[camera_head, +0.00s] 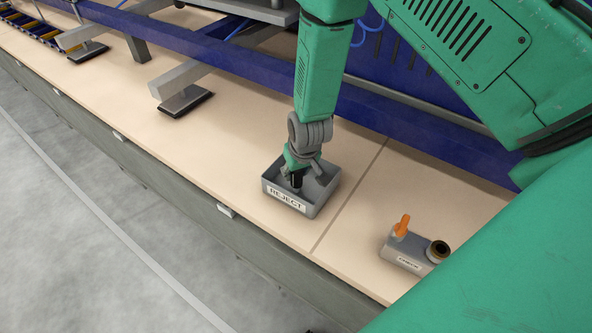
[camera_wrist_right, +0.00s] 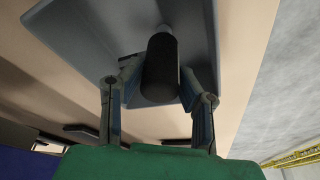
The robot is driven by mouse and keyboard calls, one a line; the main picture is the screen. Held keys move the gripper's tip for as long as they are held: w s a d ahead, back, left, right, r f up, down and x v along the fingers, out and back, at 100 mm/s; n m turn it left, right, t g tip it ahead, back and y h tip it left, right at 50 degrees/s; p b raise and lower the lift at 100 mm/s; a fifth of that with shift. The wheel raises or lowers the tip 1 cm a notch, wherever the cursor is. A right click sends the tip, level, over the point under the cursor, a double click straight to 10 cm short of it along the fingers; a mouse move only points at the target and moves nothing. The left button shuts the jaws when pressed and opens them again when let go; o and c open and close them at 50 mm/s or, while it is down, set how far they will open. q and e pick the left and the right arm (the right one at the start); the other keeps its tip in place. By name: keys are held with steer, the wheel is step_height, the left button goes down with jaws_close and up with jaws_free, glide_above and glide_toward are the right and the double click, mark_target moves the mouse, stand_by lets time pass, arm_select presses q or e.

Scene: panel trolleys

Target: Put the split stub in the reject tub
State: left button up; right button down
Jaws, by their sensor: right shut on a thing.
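The reject tub (camera_head: 322,196) is a grey open box with a REJECT label, standing on the beige bench top. My right gripper (camera_head: 297,170) reaches down into the tub from above. It is shut on a dark cylindrical stub (camera_head: 296,180), which is inside the tub's outline. In the right wrist view the stub (camera_wrist_right: 160,75) sits between the two fingers of the gripper (camera_wrist_right: 160,88), with the tub (camera_wrist_right: 85,35) behind it. Whether the stub touches the tub floor cannot be told, and no split shows on it. My left gripper is not in view.
A grey labelled block (camera_head: 405,256) with an orange piece and a dark ring on top stands to the right of the tub. A blue rail (camera_head: 240,72) runs behind, with grey arms and dark pads (camera_head: 186,101). The bench around the tub is clear.

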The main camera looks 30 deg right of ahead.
steer(key=shift+d, duration=0.15)
steer(key=c, duration=1.2)
jaws_free()
steer(key=shift+o, duration=0.2)
